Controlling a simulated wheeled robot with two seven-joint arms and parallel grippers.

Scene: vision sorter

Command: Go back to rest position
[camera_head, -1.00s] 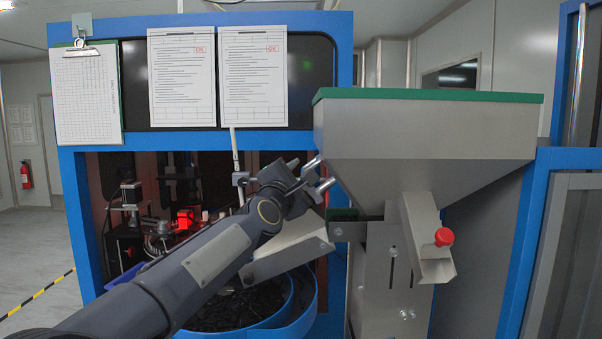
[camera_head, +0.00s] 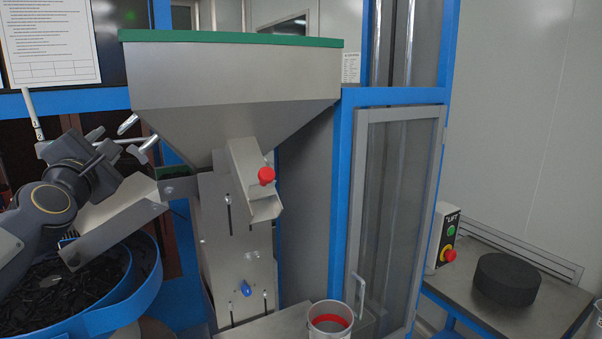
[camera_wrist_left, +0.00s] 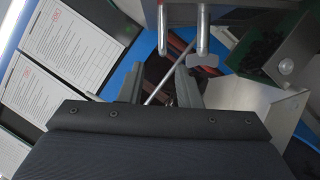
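My left gripper (camera_head: 101,142) is at the left of the head view, beside the lower left of the hopper (camera_head: 225,95) and above the feeder chute (camera_head: 115,215). In the left wrist view its two dark fingers (camera_wrist_left: 160,88) stand apart, with nothing seen held between them. Two metal pegs (camera_wrist_left: 203,30) show just beyond the fingers; whether they touch cannot be told. My right gripper is not in view.
A blue bowl of dark parts (camera_head: 143,290) lies below my left arm. At right, a table (camera_head: 535,318) bears a black round block (camera_head: 506,279) and a button box (camera_head: 442,238).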

